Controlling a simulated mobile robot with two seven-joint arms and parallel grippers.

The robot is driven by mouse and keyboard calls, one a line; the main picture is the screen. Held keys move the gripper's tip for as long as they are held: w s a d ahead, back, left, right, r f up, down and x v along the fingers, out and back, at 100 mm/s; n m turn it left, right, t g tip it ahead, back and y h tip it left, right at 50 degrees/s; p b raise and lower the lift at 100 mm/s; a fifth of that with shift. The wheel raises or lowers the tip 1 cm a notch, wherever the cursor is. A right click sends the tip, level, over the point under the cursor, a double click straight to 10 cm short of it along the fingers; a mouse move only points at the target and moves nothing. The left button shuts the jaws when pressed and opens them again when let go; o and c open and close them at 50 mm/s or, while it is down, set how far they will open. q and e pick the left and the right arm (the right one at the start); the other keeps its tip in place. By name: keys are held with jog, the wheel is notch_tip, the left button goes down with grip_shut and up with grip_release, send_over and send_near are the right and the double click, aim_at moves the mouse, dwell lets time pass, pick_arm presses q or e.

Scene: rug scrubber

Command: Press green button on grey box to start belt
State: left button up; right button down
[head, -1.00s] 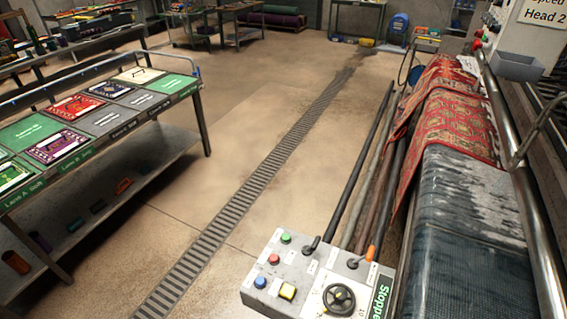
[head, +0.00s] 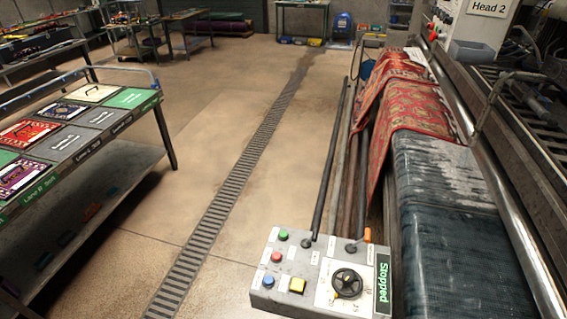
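The grey box (head: 262,298) stands at the bottom centre of the head view, in front of the belt machine. The green button (head: 283,235) is at its upper left corner. A black handwheel (head: 347,283) sits on the right part of the box. A green sign (head: 383,284) on its right edge reads "Stopped". The belt (head: 455,235) carries a red patterned rug (head: 415,110). Neither of my grippers is in view.
A cart (head: 130,120) with flat patterned pieces and lane labels stands at the left. A floor drain grate (head: 240,170) runs between it and the machine. Long dark rollers (head: 330,165) lie beside the belt. Open floor spreads around the grate.

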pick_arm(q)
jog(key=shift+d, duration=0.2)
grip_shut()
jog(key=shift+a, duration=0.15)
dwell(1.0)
